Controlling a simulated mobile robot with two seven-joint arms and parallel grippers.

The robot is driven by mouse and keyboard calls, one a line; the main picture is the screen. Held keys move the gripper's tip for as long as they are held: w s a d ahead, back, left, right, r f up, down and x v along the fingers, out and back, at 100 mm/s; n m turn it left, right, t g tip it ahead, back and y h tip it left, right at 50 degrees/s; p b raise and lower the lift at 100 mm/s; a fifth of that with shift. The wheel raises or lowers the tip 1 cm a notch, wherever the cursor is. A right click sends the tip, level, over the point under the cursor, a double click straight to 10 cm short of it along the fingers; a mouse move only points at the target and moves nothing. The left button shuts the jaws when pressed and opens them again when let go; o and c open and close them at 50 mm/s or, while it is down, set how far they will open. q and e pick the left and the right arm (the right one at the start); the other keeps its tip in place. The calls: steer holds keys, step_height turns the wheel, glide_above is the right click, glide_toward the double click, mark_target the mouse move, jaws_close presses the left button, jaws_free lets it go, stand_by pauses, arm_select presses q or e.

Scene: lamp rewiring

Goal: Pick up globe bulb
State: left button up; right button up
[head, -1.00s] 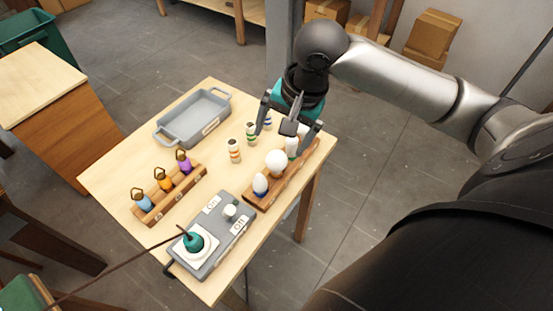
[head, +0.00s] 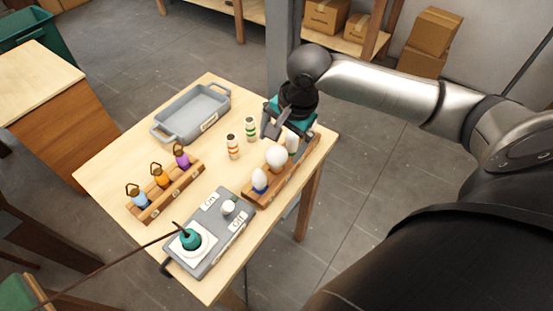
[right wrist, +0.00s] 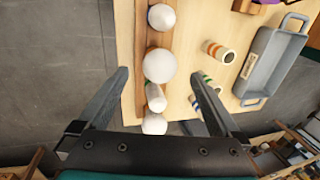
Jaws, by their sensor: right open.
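The globe bulb (head: 277,157) is a round white bulb standing in a wooden rack (head: 253,199). It stands between an egg-shaped bulb (head: 259,179) and a tube-shaped bulb (head: 292,142). My right gripper (head: 285,135) is open and empty above the far part of the rack. In the right wrist view the globe bulb (right wrist: 160,65) lies between the open fingertips (right wrist: 160,76), with space on both sides. The tube-shaped bulb (right wrist: 156,97) and another white bulb (right wrist: 154,125) show nearer the palm. My left gripper is not in view.
Striped cylinders (head: 233,147) stand left of the gripper. A grey tray (head: 160,138) is at the back. The table's right edge runs close beside the bulb rack.

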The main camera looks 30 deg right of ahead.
mark_target(277, 152)
steer(key=b+x, duration=0.1)
steer(key=x, duration=0.3)
steer(key=shift+w+a+f, duration=0.1)
steer(key=shift+f, duration=0.3)
steer(key=c, duration=1.4)
steer(key=shift+r, duration=0.1)
steer(key=shift+c, duration=0.2)
